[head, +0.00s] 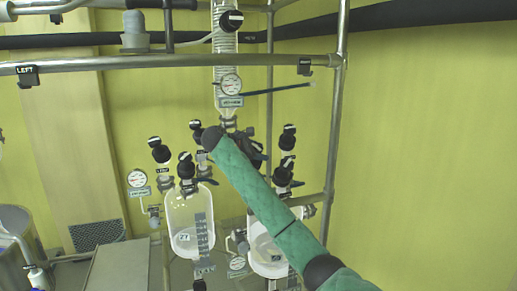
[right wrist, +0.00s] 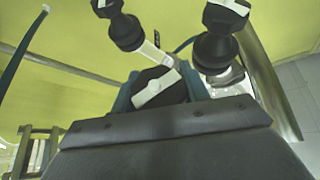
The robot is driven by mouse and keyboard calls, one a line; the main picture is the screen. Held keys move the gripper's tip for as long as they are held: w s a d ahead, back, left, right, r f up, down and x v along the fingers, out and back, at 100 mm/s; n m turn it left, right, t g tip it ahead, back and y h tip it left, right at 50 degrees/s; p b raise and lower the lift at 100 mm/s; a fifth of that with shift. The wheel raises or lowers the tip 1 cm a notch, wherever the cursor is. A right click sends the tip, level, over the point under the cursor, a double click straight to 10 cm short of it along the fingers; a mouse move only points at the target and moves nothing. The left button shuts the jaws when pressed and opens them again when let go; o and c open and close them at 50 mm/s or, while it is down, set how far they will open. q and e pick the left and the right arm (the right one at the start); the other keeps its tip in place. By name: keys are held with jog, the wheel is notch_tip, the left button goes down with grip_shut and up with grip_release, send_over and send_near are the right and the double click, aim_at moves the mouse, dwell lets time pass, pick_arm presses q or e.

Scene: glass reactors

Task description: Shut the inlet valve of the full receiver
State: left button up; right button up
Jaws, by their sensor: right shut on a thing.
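Two glass receivers hang below the frame: a left one (head: 188,215) and a right one (head: 262,262), partly behind my right arm. I cannot tell surely which is full. Black valve knobs with white marks stand above the left receiver (head: 186,166) and the right receiver (head: 282,176). My right gripper (right wrist: 160,90) is shut on a black valve knob (right wrist: 152,92) with a white bar, seen in the right wrist view. In the head view that gripper is largely hidden behind my green-sleeved arm. My left gripper is not in view.
Two more black knobs, a left one (right wrist: 124,30) and a right one (right wrist: 216,45), stand close beyond the held knob.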

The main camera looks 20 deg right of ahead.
jog(key=m+g, duration=0.1)
jog(key=m+g+y+p, duration=0.1)
jog(key=g, duration=0.1)
jog(key=shift+s+a+m, duration=0.15)
jog(key=shift+m, duration=0.25)
jog(key=shift+s+f+m+g+y, duration=0.15)
jog(key=shift+m+g+y, duration=0.5)
jog(key=shift+m+g, duration=0.4)
jog(key=shift+s+m+g+y, duration=0.15)
jog(key=shift+m+g+y, duration=0.5)
jog(key=shift+m+g, duration=0.4)
jog(key=shift+m, duration=0.4)
jog(key=o, duration=1)
